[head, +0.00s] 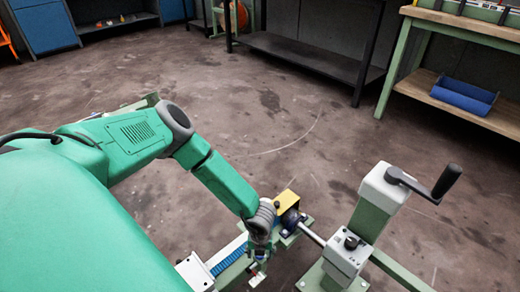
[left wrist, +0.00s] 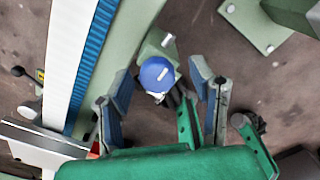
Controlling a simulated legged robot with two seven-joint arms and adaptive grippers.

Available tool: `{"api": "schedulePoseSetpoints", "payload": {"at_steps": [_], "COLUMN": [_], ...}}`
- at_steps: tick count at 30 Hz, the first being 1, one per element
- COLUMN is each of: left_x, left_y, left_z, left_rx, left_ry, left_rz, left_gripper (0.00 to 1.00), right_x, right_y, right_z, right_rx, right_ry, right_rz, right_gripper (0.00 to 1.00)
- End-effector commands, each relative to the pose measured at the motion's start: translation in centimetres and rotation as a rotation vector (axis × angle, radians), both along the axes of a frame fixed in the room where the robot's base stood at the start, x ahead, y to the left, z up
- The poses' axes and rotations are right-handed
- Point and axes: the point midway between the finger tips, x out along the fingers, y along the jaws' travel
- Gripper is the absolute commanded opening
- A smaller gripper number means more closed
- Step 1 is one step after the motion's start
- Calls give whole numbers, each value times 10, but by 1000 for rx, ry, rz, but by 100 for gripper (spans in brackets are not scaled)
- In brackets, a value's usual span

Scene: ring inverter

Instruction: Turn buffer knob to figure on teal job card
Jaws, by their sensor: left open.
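In the head view my left gripper (head: 259,262) reaches down at the machine, and the arm hides the knob there. I cannot make out a teal job card or any figures around the knob. My right gripper is not in view.
A grey-topped post with a black crank (head: 440,184) and a white box with a black knob (head: 351,243) stand right of my left gripper. A yellow block (head: 287,199) is just behind it. Workbenches (head: 470,30) line the back; the floor between is clear.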

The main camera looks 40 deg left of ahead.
Motion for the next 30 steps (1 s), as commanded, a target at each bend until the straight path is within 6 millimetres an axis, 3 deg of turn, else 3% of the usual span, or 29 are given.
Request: {"api": "schedulePoseSetpoints", "payload": {"at_steps": [2,6,30], "left_x": [0,0,2], "left_y": [1,2,3], "left_z": [0,-1,-1], "left_rx": [-1,-5,-1], "left_ry": [0,0,-5], "left_rz": [1,1,-54], "left_gripper": [50,0,1], "right_x": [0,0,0], "right_y": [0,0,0], "right_z": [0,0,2], "right_rx": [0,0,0], "right_ry": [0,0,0], "right_rz": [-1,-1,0], "right_gripper": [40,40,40]}}
